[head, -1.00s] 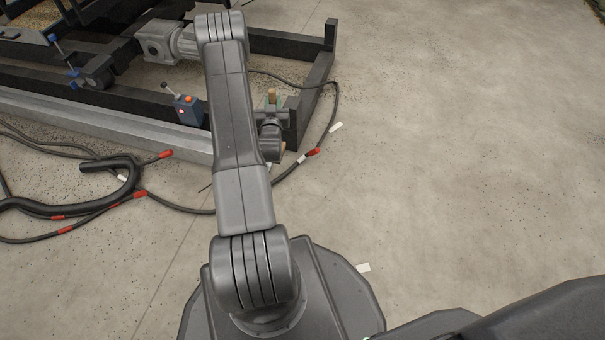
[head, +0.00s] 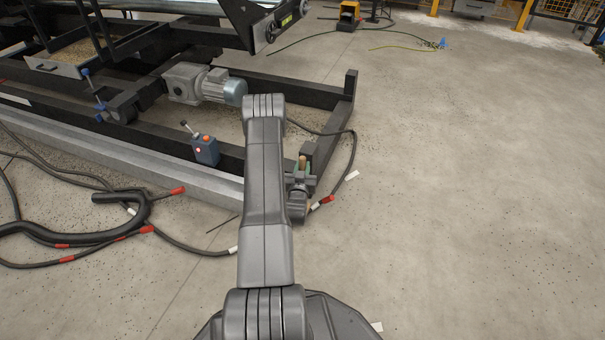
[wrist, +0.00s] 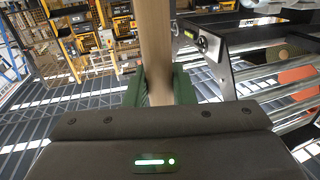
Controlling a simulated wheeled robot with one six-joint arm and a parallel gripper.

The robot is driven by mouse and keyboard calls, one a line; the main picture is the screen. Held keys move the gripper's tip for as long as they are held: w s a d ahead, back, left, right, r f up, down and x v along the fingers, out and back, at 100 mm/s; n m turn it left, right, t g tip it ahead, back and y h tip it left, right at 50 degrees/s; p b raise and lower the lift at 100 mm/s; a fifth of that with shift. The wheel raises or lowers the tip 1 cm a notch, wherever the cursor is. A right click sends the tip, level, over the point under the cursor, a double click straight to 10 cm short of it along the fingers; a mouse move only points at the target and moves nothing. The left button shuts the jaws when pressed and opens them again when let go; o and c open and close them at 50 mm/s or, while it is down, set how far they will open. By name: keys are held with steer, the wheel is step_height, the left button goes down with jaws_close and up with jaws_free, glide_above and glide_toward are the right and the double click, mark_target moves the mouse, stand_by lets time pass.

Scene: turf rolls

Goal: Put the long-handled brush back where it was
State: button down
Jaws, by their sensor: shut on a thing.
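My gripper (head: 303,172), with green fingers, is low by the near right corner of the dark machine frame, partly hidden behind my arm in the head view. In the wrist view, my gripper (wrist: 159,92) is shut on the pale wooden handle (wrist: 155,45) of the long-handled brush. The handle runs from between the fingers up out of the picture. A short bit of it (head: 302,161) shows at the gripper in the head view. The brush head is not visible, and I cannot tell which spot it came from.
The dark machine frame (head: 325,155) carries a motor (head: 203,83). A control box (head: 205,150) with a lever stands by the frame's front rail. Black cables with red ends (head: 178,190) and a thick hose (head: 140,210) lie on the floor at left. The concrete at right (head: 460,200) is clear.

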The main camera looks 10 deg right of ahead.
steer(key=shift+f, duration=0.55)
steer(key=c, duration=1.2)
jaws_free()
steer(key=shift+c, duration=0.2)
steer(key=shift+r, duration=0.1)
steer(key=p+v, duration=0.4)
steer(key=v, duration=0.8)
